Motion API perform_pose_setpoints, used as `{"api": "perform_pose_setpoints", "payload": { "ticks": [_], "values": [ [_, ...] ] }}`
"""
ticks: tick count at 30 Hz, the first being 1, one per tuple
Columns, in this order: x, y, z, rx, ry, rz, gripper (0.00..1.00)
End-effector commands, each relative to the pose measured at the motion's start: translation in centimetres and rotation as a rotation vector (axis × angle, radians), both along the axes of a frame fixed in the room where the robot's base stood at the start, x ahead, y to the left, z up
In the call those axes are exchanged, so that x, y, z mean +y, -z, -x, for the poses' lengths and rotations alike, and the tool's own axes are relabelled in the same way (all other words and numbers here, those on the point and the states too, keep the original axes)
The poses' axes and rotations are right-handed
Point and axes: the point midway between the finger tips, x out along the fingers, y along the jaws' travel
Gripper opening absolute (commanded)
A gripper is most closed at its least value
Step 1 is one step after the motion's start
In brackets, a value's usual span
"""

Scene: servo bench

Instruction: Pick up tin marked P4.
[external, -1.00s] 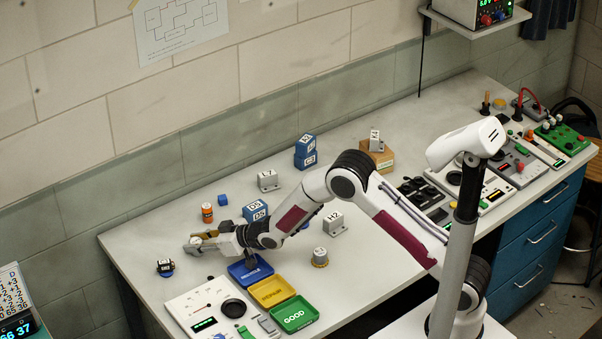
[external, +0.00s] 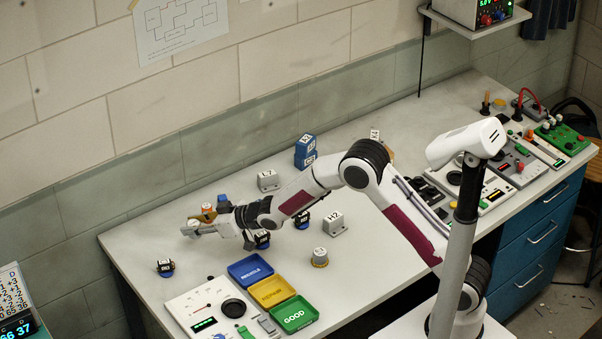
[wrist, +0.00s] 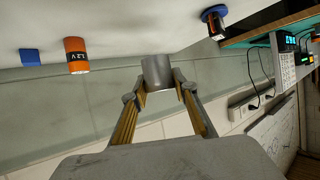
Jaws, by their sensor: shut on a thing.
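My gripper (external: 197,228) is at the left of the bench, its fingers shut on a small grey tin (wrist: 157,72). In the wrist view the tin sits between the fingertips as a plain grey cylinder. In the external view its pale top (external: 193,223) shows between the fingers. No mark can be read on it, so I cannot tell whether it is P4. It appears held above the bench top. Another tin with a brass-coloured lower part (external: 320,257) stands in the middle of the bench, its label too small to read.
An orange 1.2 V cell (wrist: 76,56) and a blue block (wrist: 29,57) stand close behind my gripper. Blue (external: 236,272), yellow (external: 258,294) and green (external: 280,318) trays lie in front.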

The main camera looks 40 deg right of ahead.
Motion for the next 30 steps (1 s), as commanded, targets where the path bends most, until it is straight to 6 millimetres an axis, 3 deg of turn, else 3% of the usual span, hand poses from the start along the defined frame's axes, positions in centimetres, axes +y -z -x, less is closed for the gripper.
{"api": "perform_pose_setpoints", "payload": {
  "ticks": [3, 9, 30],
  "values": [
    [0.0, -1.6, 0.0, -0.003, -0.001, 0.0, 0.06],
    [0.0, -3.0, 0.0, -0.001, 0.0, 0.0, 0.06],
    [-0.2, -3.2, -0.1, -0.001, 0.002, 0.0, 0.06]
  ]
}}
